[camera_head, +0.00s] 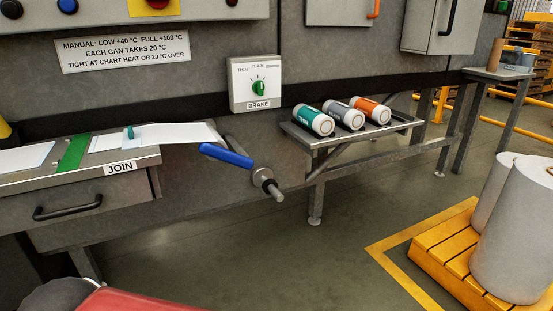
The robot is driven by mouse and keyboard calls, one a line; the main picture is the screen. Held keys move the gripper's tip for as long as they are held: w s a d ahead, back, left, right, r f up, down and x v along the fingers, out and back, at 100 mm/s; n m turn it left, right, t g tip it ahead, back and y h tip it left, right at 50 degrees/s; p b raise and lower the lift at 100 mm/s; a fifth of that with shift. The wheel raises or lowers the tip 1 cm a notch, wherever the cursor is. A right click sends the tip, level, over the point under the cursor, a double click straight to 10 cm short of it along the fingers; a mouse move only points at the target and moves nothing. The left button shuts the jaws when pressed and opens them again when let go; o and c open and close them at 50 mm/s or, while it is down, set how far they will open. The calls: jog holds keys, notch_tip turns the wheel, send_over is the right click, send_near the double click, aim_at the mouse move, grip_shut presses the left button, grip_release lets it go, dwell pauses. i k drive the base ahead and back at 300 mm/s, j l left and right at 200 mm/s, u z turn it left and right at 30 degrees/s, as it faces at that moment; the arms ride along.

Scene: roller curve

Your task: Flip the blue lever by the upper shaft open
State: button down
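The blue lever (227,156) sticks out to the left of a short metal shaft (270,187) in the head view, near the middle of the frame. Its grip slopes slightly down to the right towards a dark collar at the shaft. The shaft points down and right, and its end is bare. I see only this one shaft, and cannot tell whether the lever is open or closed. My gripper is not in view. A red and dark grey part at the bottom left edge seems to be mine, but shows no fingers.
A JOIN table (120,168) with a white sheet stands left of the lever. A BRAKE dial box (255,83) is on the panel above. A shelf (345,136) with three cans is to the right. A yellow pallet (443,262) with white rolls stands front right. The floor between is clear.

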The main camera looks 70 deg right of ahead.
aim_at(209, 149)
jog(key=z, duration=2.05)
jog(key=j+z, duration=0.15)
jog(key=j, duration=0.15)
